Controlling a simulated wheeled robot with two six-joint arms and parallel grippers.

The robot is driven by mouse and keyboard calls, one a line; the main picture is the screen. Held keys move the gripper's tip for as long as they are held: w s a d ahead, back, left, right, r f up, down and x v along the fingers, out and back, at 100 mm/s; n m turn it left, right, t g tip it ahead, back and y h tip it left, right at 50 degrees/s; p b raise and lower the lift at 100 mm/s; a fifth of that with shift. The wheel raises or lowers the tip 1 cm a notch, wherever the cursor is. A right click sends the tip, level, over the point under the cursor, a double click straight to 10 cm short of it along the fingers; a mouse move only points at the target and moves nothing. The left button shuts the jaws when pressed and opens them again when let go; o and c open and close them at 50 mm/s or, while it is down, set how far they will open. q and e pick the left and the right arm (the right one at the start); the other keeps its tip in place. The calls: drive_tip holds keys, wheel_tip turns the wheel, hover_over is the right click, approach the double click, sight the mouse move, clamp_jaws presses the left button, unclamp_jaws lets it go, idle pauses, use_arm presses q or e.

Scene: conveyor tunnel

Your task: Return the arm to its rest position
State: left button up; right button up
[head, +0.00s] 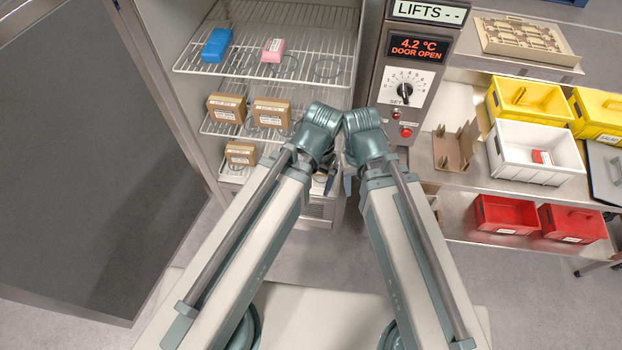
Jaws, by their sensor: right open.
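Both my arms reach forward from the bottom of the head view and their wrists come close together in front of the open fridge (318,190). A small part of my right gripper (340,183) shows in the gap between the arms, low in front of the fridge. It is open, and I see nothing held in it. The rest of it is hidden behind the arm links. My left gripper is hidden behind my left arm.
The fridge door (90,150) stands wide open at left. Wire shelves hold a blue box (216,45), a pink box (273,50) and several brown cartons (271,112). A control panel (412,70) reads "DOOR OPEN". A steel table at right carries a white bin (515,170) and yellow bins (527,98).

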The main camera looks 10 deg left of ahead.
drive_tip(key=shift+f, duration=0.1)
wheel_tip(320, 180, down, 11)
drive_tip(key=b, duration=1.1)
drive_tip(key=shift+f+b, duration=0.2)
drive_tip(key=shift+b, duration=0.1)
